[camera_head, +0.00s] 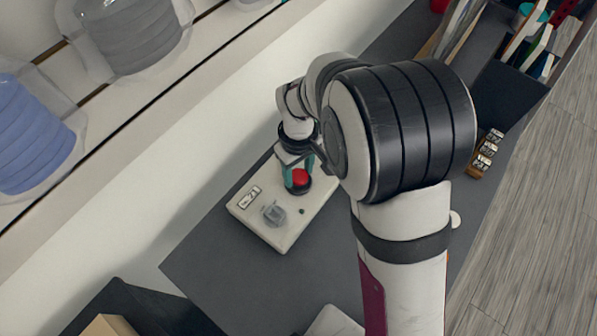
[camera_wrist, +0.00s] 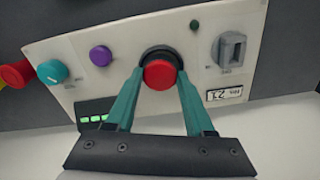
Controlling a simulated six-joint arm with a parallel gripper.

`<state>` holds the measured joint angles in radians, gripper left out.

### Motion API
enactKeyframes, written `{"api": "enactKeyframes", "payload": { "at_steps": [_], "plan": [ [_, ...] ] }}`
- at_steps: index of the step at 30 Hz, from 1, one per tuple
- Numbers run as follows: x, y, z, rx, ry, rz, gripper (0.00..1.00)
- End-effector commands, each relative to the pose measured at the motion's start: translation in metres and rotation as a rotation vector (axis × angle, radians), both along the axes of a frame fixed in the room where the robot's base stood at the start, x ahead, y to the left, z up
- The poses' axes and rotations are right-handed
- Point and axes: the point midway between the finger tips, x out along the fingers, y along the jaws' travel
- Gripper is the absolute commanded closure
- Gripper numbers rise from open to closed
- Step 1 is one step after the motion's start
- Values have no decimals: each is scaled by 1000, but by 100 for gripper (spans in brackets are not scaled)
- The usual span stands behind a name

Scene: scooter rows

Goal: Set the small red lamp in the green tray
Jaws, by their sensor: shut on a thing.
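A small round red lamp (camera_head: 300,178) with a black collar is at a pale control box (camera_head: 252,206) on the dark bench. My gripper (camera_head: 297,172) comes down over it from above. In the wrist view, the red lamp (camera_wrist: 160,75) is between the two teal fingers of my gripper (camera_wrist: 160,78), which are shut on its sides. The black collar shows behind the red cap. I cannot tell whether the lamp is seated in the panel or lifted off it. I see no green tray in either view.
Number blocks (camera_head: 486,152) and a dark bin of upright items (camera_head: 510,85) stand right.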

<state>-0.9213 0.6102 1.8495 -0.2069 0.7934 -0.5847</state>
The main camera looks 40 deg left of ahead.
Motion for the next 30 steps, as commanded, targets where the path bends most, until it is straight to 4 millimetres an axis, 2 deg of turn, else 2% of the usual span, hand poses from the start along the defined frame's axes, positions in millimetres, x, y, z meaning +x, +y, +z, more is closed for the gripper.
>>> {"api": "enactKeyframes", "payload": {
  "at_steps": [7, 18, 21, 26, 30],
  "plan": [
    [2, -1, 40, 4, -3, -1, 100],
    [34, -83, 90, 3, -2, -5, 100],
    [40, -98, 99, 2, -2, -3, 100],
    [50, -123, 102, 0, 0, -38, 100],
    [66, -170, 92, 0, 2, -154, 100]
  ]
}}
